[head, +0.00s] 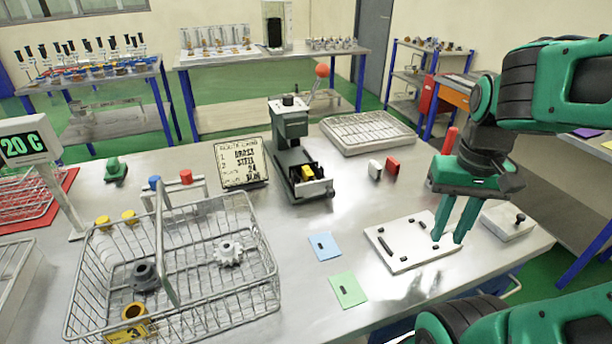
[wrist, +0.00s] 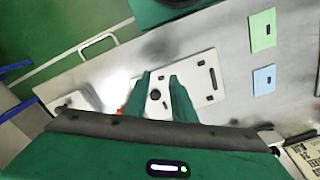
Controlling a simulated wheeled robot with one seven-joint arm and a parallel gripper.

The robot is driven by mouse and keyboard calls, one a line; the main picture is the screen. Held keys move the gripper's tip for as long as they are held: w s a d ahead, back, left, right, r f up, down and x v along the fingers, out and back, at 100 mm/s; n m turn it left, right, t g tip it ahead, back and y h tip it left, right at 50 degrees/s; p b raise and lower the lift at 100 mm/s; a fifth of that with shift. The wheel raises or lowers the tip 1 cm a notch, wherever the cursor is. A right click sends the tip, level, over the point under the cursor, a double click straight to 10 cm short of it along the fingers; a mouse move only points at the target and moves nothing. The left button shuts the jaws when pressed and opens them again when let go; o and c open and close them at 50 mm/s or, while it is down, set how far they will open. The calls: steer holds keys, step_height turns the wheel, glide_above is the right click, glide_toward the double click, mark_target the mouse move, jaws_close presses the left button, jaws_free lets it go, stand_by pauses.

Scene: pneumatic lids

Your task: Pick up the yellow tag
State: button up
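A yellow tag (head: 114,331) with dark marks lies at the near end of the wire basket (head: 262,300), beside a yellow ring-shaped part (head: 134,311). Basket wires cross in front of it, so only part shows. The tag is not visible in the wrist view. My gripper (head: 448,239) is at the right of the table, above the white plate with dark slots (head: 390,258), far from the tag. In the wrist view my gripper (wrist: 160,75) has its two fingers apart with nothing between them.
A blue card (head: 324,246) and a green card (head: 348,290) lie flat between basket and plate. A press (head: 290,130) holding a yellow block (head: 308,173) stands behind them. The basket's raised handle (head: 163,240) crosses its middle. A sign stand (head: 62,190) is at left.

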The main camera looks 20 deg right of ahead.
steer(key=w+r+n, duration=0.1)
steer(key=w+r, duration=0.2)
steer(key=w, duration=0.5)
steer(key=n, duration=0.5)
glide_toward(308, 170)
steer(key=shift+s+f, duration=0.1)
step_height(308, 170, down, 10)
steer(key=shift+f, duration=0.1)
steer(key=shift+c, duration=0.2)
jaws_close()
